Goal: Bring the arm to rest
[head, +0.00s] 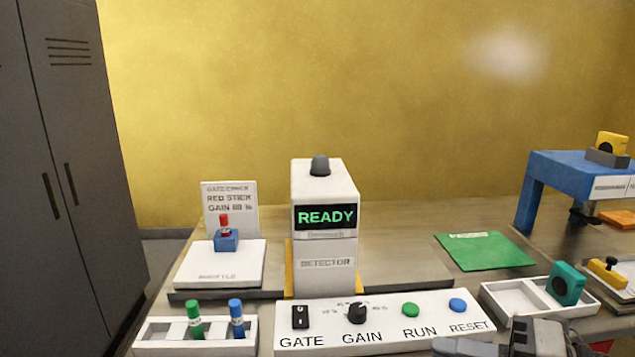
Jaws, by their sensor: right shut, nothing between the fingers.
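My right gripper (508,341) shows at the bottom edge, right of centre, cut off by the frame. It is shut and nothing is held in it. It is in front of the right end of the white control panel (385,343) and the divided white tray (516,299). Whether it touches either cannot be told. My left gripper is out of view.
The detector (325,266) reads READY. A white pad (213,272) holds a blue block (226,240) with a red stick (224,222). A tray (156,344) holds green and blue sticks. A green mat (484,250) and blue stand (561,173) are right. Wood between is clear.

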